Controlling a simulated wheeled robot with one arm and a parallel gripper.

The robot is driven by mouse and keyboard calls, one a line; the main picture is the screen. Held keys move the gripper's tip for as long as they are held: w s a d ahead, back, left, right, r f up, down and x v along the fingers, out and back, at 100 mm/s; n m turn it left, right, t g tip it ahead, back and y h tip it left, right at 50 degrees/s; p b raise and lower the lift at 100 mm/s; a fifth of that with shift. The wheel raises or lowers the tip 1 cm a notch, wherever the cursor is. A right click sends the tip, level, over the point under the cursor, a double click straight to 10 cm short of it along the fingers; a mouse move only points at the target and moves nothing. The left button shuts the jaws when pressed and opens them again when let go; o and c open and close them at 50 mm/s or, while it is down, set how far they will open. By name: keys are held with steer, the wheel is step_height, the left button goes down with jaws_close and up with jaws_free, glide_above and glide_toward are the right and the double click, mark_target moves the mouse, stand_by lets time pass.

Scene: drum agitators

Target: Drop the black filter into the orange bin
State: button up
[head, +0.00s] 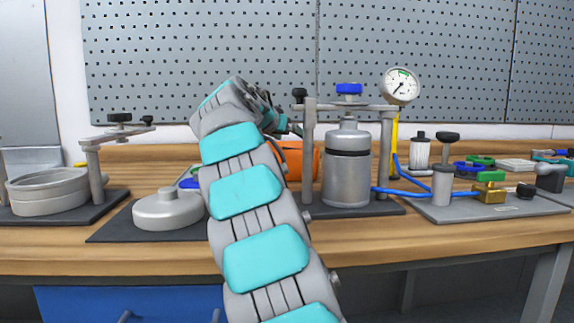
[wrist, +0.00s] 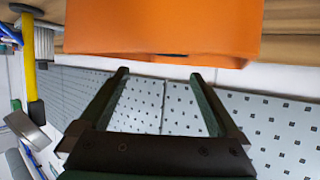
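The orange bin (head: 293,158) stands on the bench behind my arm, which hides part of it in the head view. It fills the top of the wrist view (wrist: 160,25), where the scene appears inverted. My gripper (wrist: 158,75) is open, its two dark fingers apart with nothing between them, and its tips point at the bin's rim. In the head view my gripper is mostly hidden behind my arm. A small dark patch shows at the bin's rim in the wrist view; I cannot tell whether it is the black filter. I cannot make out the filter elsewhere.
A metal canister (head: 347,165) in a clamp frame stands right of my arm, with a pressure gauge (head: 401,86) above. A round grey lid (head: 168,208) lies left of my arm. A yellow post (wrist: 28,60) is beside the bin. A pegboard (head: 415,50) closes the back.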

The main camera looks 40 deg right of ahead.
steer(key=v, duration=0.7)
steer(key=shift+s+a+b, duration=0.15)
steer(key=shift+a+b, duration=0.15)
steer(key=shift+b, duration=0.1)
steer(key=shift+r, duration=0.1)
